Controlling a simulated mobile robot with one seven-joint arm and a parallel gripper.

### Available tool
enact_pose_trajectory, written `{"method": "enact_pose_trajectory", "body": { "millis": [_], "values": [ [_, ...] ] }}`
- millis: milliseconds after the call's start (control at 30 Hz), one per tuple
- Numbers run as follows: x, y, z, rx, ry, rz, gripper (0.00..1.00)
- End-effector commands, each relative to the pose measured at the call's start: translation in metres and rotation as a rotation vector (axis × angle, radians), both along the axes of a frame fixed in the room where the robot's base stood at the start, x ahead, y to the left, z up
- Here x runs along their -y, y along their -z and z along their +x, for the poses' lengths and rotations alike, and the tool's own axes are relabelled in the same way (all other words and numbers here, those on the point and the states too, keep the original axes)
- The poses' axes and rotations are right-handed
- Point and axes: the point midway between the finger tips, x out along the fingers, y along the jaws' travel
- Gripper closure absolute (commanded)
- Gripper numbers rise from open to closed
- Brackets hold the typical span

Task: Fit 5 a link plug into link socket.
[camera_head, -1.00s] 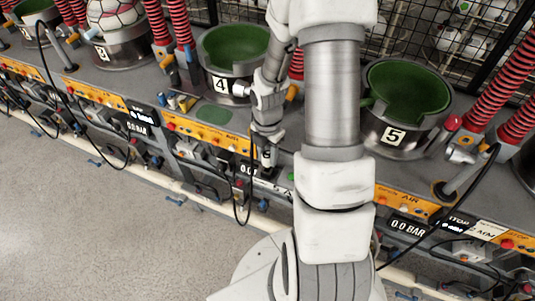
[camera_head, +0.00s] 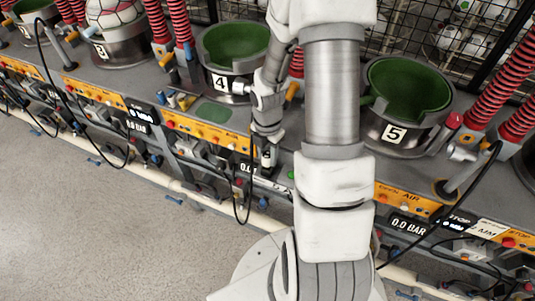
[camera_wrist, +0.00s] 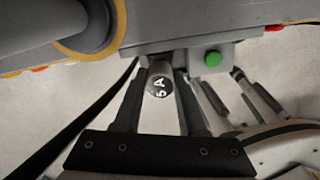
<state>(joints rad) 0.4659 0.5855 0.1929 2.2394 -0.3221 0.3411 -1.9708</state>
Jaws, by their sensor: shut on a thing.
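The 5 A link plug (camera_wrist: 160,86) is a grey cylinder with a dark round end marked "5 A". In the wrist view it stands between the fingers of my gripper (camera_wrist: 158,102), which is shut on it. Its far end meets the underside of a grey block (camera_wrist: 190,65) with a green button (camera_wrist: 213,58). The link socket cannot be made out, and I cannot tell whether the plug is inside it. In the head view my gripper (camera_head: 268,158) is at the front of the machine between stations 4 and 5, with the plug too small to tell.
The station 4 bowl (camera_head: 232,50) and station 5 bowl (camera_head: 405,95) stand above the orange control panels. A black cable (camera_head: 240,205) hangs close to my gripper; another dark cable (camera_wrist: 95,115) passes left of it. The floor (camera_head: 90,220) in front is clear.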

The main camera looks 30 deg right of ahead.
Motion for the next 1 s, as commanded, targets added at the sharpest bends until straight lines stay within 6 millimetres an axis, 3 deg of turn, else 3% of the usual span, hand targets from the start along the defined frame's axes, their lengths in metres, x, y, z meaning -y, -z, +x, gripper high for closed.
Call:
{"method": "enact_pose_trajectory", "body": {
  "millis": [1000],
  "values": [
    [0.0, 0.019, 0.0, 0.0, 0.0, 0.0, 1.0]
  ]
}}
